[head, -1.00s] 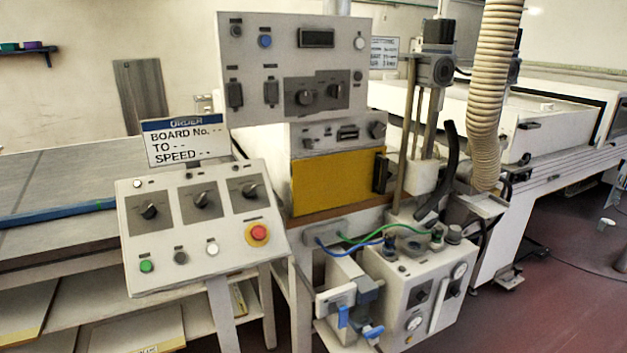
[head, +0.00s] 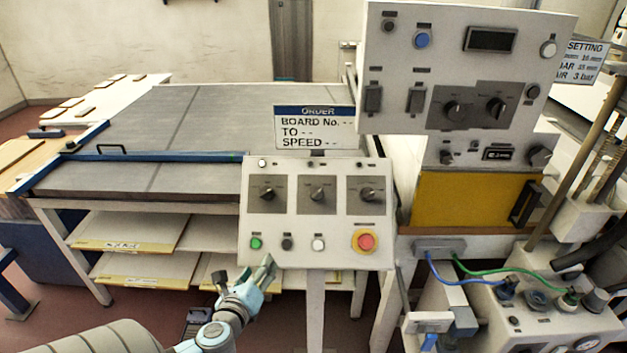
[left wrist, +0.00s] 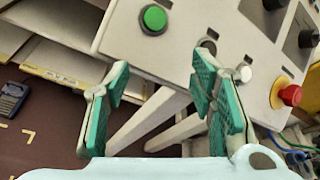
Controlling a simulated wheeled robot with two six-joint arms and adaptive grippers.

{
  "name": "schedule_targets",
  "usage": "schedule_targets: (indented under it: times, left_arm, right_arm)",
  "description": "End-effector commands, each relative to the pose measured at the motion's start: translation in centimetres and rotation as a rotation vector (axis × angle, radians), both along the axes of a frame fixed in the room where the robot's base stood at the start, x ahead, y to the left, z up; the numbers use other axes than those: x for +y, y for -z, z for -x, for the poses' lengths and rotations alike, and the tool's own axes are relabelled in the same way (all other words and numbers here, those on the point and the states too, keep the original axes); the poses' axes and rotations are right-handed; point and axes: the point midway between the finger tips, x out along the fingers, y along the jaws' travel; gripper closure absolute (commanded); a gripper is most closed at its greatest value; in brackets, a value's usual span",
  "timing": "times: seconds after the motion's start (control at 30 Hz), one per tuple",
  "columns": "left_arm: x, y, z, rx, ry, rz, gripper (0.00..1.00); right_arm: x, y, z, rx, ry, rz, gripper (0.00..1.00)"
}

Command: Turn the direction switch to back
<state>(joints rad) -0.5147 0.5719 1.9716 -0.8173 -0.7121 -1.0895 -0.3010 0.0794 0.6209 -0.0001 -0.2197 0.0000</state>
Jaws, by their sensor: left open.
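The sloped control panel (head: 337,254) carries three black rotary switches in a row: left (head: 267,194), middle (head: 317,194) and right (head: 368,195). Their labels are too small to read, so I cannot tell which is the direction switch. Below them are a green button (head: 256,243), a dark one, a white one and a red stop button (head: 365,241) on a yellow ring. My left gripper (head: 243,275) is open and empty, in front of the panel's lower left edge. In the left wrist view its green-padded fingers (left wrist: 160,78) are apart below the green button (left wrist: 153,18). My right gripper is out of view.
An order sign (head: 314,128) stands behind the panel. A taller cabinet (head: 450,80) with knobs rises to the right. A conveyor table (head: 200,105) with shelves lies left. Hoses and a pump box (head: 520,310) are at lower right. Space before the switches looks clear.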

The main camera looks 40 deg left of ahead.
Motion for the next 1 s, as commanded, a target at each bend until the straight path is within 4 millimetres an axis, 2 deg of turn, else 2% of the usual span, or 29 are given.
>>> schedule_targets:
  times: [0.03,0.07,0.1,0.17,0.23,0.37,0.7,0.83,1.0]
  left_arm:
    - [-0.8,-5.6,-1.2,-0.021,0.097,-0.188,0.5]
    - [-1.4,-8.0,-2.1,-0.018,0.174,-0.349,0.5]
    - [-2.3,-10.1,-3.1,-0.002,0.278,-0.576,0.5]
    - [-3.3,-11.4,-4.1,0.024,0.382,-0.813,0.5]
    - [-3.8,-11.8,-4.8,0.041,0.435,-0.946,0.5]
    - [-3.5,-11.9,-6.9,0.043,0.44,-0.972,0.5]
    - [-1.9,-11.9,-16.1,0.044,0.44,-0.964,0.5]
    - [-1.6,-11.7,-18.0,0.045,0.442,-0.965,0.5]
    - [-1.5,-11.6,-18.7,0.046,0.443,-0.964,0.5]
  right_arm:
    - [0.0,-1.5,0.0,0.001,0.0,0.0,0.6]
    - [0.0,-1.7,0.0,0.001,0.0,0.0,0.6]
    - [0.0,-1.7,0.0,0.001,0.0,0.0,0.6]
    - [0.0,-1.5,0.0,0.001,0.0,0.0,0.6]
    - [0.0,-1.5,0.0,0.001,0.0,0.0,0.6]
    - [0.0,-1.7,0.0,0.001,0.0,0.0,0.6]
    - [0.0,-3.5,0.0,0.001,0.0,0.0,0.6]
    - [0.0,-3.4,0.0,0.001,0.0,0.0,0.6]
    - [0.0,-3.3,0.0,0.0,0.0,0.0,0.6]
